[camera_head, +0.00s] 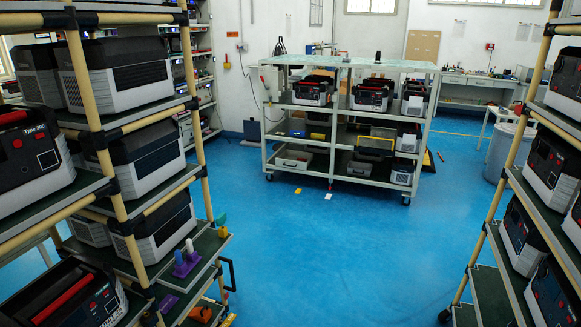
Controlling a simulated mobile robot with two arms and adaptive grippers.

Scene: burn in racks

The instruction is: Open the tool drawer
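No thing in view can be clearly told as the tool drawer. A wheeled metal rack (340,67) stands in the middle of the room, with machines and bins on its shelves. A grey drawer-like box (294,159) sits on its lower left shelf. A workbench (475,80) at the back right is too far off to make out drawer fronts. Neither of my grippers shows in the head view, so their state cannot be seen.
A left rack (92,115) with black and grey machines and a right rack (497,205) flank the view closely. A black handle (231,275) juts from the left rack's low end. A grey bin (508,150) stands right.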

